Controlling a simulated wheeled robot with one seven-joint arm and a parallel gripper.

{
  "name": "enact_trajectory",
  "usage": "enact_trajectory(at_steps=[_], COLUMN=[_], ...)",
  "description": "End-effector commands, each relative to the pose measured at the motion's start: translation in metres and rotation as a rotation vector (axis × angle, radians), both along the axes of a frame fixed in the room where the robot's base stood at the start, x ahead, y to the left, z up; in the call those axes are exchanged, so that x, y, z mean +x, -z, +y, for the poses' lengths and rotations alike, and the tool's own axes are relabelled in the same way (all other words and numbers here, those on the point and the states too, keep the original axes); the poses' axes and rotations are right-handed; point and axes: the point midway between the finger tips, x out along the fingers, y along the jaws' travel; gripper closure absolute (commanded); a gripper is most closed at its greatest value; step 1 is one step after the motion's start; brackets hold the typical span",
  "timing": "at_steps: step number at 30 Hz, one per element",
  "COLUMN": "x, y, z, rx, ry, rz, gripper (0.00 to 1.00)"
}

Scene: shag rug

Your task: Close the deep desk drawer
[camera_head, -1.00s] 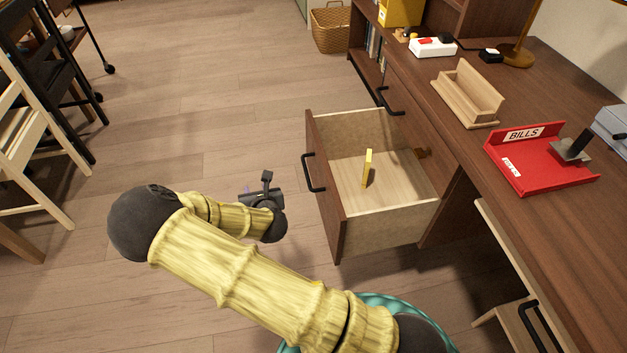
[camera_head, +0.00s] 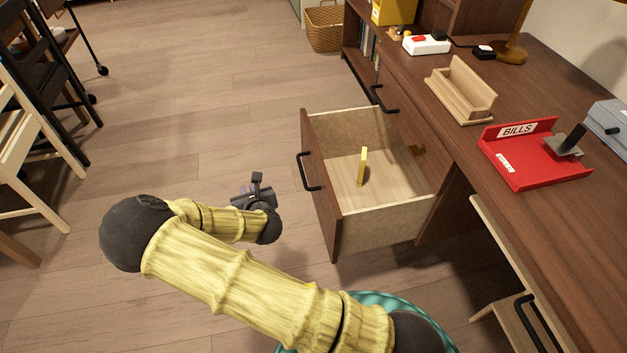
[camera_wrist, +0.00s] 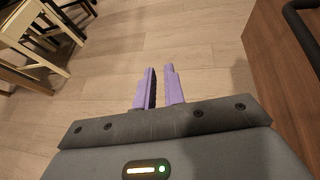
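The deep desk drawer (camera_head: 388,222) is pulled far out of the brown desk. Its brown front with a black bar handle (camera_head: 309,172) faces left. A yellow block-like object (camera_head: 362,166) stands inside it. My gripper (camera_head: 243,188) is left of the drawer front, apart from it. In the wrist view the two purple fingers (camera_wrist: 159,88) point over bare floor with a narrow gap between them and nothing held. The drawer front (camera_wrist: 285,70) and part of its black handle (camera_wrist: 304,30) show at the right of the wrist view.
The desk top (camera_head: 540,215) holds a red bills tray (camera_head: 535,160), a wooden organizer (camera_head: 460,92) and a lamp. A wicker basket (camera_head: 325,30) stands at the back. Chairs (camera_head: 30,140) stand at the left.

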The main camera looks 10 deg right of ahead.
Motion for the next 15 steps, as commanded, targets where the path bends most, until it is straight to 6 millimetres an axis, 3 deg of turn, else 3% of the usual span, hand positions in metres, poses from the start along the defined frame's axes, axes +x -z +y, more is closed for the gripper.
enact_trajectory(at_steps=[5, 8, 15], x=[-0.001, -0.006, -0.04], y=[-0.006, -0.011, -0.035], z=[-0.032, -0.06, -0.117], rx=[0.192, 0.391, 0.926], ry=[0.209, 0.425, 1.005], rz=[0.103, 0.197, 0.396], gripper=[1.0, 1.0, 1.0])
